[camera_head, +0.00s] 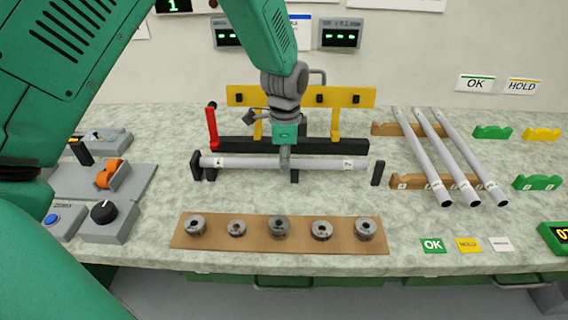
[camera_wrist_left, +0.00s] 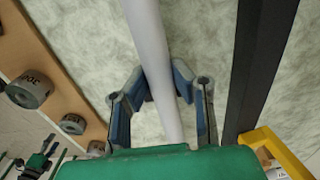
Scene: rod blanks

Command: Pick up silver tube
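A silver tube (camera_head: 240,162) lies level, left to right, along the black fixture (camera_head: 330,146) in the middle of the bench. Its left end is beside a dark end block (camera_head: 196,165). My left gripper (camera_head: 285,160) points down on the tube near its middle. In the left wrist view the gripper's (camera_wrist_left: 160,78) blue-padded fingers lie against both sides of the tube (camera_wrist_left: 148,35), and they look shut on it. I see no clear gap under the tube in the head view. My right gripper is not in view.
Several more tubes lie on a wooden rack (camera_head: 411,181) at the right. A brown board (camera_head: 255,234) with several metal rings is in front. A red lever (camera_head: 212,128) and a yellow bar (camera_head: 340,97) stand behind the tube. Control boxes (camera_head: 110,224) are at the left.

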